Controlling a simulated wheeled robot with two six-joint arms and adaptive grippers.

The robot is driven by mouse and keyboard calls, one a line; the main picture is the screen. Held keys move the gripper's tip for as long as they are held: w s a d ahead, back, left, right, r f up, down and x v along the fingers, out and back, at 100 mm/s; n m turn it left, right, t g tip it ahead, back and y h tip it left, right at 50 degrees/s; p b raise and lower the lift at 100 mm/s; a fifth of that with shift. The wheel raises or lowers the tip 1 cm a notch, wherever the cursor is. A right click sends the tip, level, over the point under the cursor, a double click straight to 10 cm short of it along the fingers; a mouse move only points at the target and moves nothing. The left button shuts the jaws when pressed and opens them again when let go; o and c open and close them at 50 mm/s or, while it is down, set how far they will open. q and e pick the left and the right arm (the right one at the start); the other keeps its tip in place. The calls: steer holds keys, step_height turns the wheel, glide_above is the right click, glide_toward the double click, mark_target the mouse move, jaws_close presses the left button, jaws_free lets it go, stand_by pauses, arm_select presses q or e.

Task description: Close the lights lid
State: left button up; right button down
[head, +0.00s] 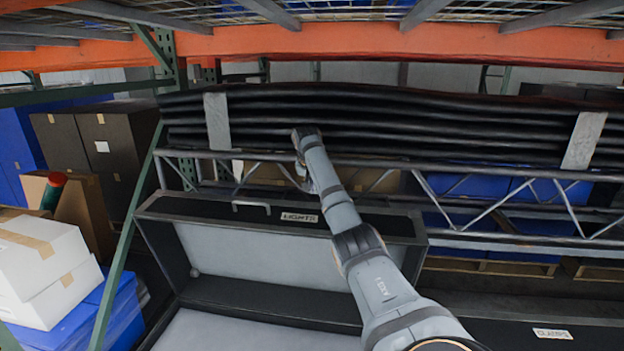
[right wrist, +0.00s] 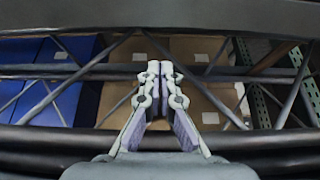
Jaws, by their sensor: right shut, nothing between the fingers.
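The lights lid (head: 270,255) stands open in the head view, a dark frame with a pale grey inner panel facing me. A "LIGHTS" label and a handle are along its upper edge. Below it is the dark tote (head: 270,301), with a pale grey interior partly in view. My right arm reaches up across the right part of the lid. My right gripper shows in the right wrist view (right wrist: 160,72) with its fingers together and nothing between them. It is beyond and above the lid's upper edge, near the metal truss. My left gripper is not in view.
Black rolled material (head: 400,125) with pale straps lies along the metal truss (head: 480,180) behind the lid. A "CLAMPS" label (head: 552,334) marks a dark surface at the right. White boxes (head: 45,265) stand at the left behind a green upright. An orange beam (head: 300,42) crosses overhead.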

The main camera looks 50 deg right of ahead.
steer(key=shift+s+a+f+b, duration=0.35)
steer(key=shift+a+f, duration=0.2)
steer(key=shift+a, duration=0.2)
steer(key=shift+s+a+f+b, duration=0.25)
steer(key=shift+s+a+f, duration=0.2)
steer(key=shift+a, duration=0.25)
